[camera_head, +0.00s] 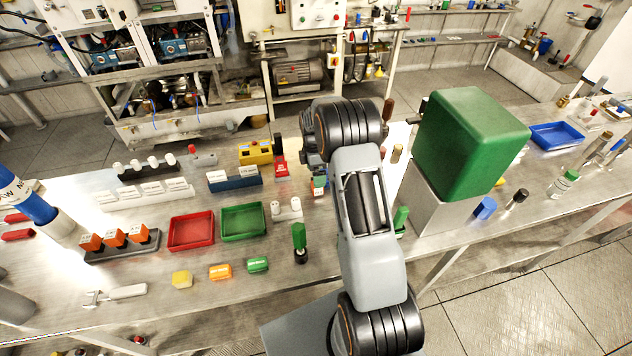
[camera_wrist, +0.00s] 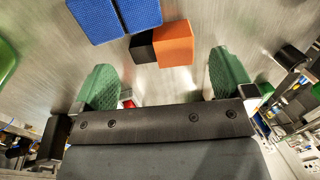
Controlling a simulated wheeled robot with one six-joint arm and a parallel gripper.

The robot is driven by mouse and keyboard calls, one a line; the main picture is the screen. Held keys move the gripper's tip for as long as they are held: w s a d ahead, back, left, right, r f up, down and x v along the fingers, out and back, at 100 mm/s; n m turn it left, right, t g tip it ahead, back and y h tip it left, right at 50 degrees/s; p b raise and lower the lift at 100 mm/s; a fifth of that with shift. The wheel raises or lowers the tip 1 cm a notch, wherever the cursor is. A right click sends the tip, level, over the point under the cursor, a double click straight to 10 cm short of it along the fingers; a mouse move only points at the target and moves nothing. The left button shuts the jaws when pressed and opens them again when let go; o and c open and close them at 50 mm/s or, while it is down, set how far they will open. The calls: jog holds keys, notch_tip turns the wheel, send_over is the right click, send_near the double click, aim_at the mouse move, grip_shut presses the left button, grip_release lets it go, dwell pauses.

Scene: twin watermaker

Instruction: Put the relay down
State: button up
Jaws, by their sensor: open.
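In the wrist view the relay, an orange block (camera_wrist: 174,44) with a black part (camera_wrist: 142,46) on its left, appears to rest on the bare metal bench. It lies just beyond the gap between my fingertips, close to two blue blocks. My gripper (camera_wrist: 164,78) is open, its green pads spread wide with nothing held between them. Three similar orange relays (camera_head: 114,237) stand on a dark base at the left of the bench.
Blue blocks (camera_wrist: 114,16) are close above the relay. Red (camera_head: 191,247) and green (camera_head: 242,237) trays lie left of my arm. A green cube (camera_head: 470,140) on a grey box stands to the right. A green-handled tool (camera_head: 299,237) stands upright near the front.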

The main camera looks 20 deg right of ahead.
jog(key=shift+p+x, duration=0.35)
jog(key=shift+x, duration=1.35)
jog(key=shift+a, duration=0.1)
jog(key=c, duration=1)
jog(key=shift+r, duration=0.1)
jog(key=shift+c, duration=0.2)
